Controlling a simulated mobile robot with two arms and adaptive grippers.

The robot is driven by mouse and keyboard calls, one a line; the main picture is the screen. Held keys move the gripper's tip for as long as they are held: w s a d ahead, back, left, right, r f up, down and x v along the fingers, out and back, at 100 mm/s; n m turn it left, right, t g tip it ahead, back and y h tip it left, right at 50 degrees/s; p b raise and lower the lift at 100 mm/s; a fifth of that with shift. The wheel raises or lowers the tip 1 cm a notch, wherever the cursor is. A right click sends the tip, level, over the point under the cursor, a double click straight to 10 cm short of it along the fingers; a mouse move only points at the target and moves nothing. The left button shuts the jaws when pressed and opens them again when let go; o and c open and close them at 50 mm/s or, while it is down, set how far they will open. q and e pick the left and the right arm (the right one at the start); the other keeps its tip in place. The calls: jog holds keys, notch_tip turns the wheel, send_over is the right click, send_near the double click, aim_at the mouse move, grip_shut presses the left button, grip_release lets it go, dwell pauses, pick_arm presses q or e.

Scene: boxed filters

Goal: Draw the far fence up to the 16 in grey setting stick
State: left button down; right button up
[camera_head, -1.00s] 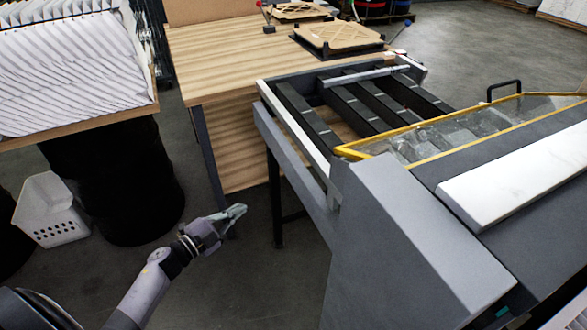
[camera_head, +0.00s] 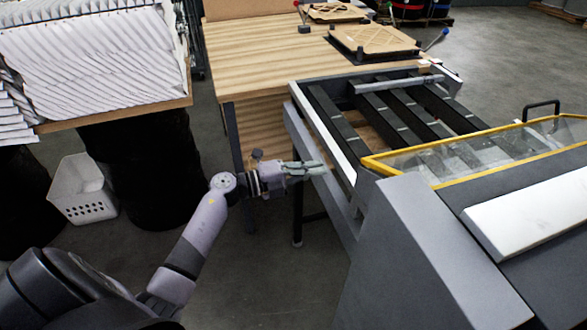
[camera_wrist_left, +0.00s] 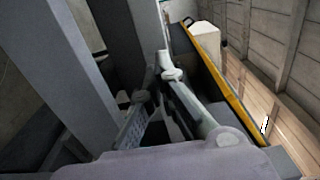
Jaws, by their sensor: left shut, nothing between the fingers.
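A pale grey bar (camera_head: 395,83) lies across the dark slats near the far end of the machine's infeed bed; it looks like the setting stick, but no size mark is legible. A white rail (camera_head: 325,133) runs along the bed's left side. My left gripper (camera_head: 318,167) is shut and empty, just left of this rail and well short of the grey bar. Its fingers also show in the left wrist view (camera_wrist_left: 165,70). My right gripper is out of view.
A yellow-edged clear guard (camera_head: 470,150) covers the bed's right part, with a grey housing (camera_head: 420,250) nearer. A wooden table (camera_head: 265,60) holding a framed filter panel (camera_head: 372,42) stands behind. White pleated stacks (camera_head: 95,60) and a white basket (camera_head: 82,190) are left.

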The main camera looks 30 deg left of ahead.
aim_at(337, 165)
pick_arm(q)
jog(key=shift+p+x, duration=0.3)
jog(key=shift+x, duration=0.95)
jog(key=shift+w+d, duration=0.25)
jog(key=shift+w, duration=0.05)
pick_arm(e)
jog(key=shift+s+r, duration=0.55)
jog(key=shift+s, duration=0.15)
pick_arm(q)
jog(key=b+x, duration=0.2)
jog(key=x, duration=1)
jog(key=shift+a+f, duration=0.1)
jog(key=shift+w, duration=0.15)
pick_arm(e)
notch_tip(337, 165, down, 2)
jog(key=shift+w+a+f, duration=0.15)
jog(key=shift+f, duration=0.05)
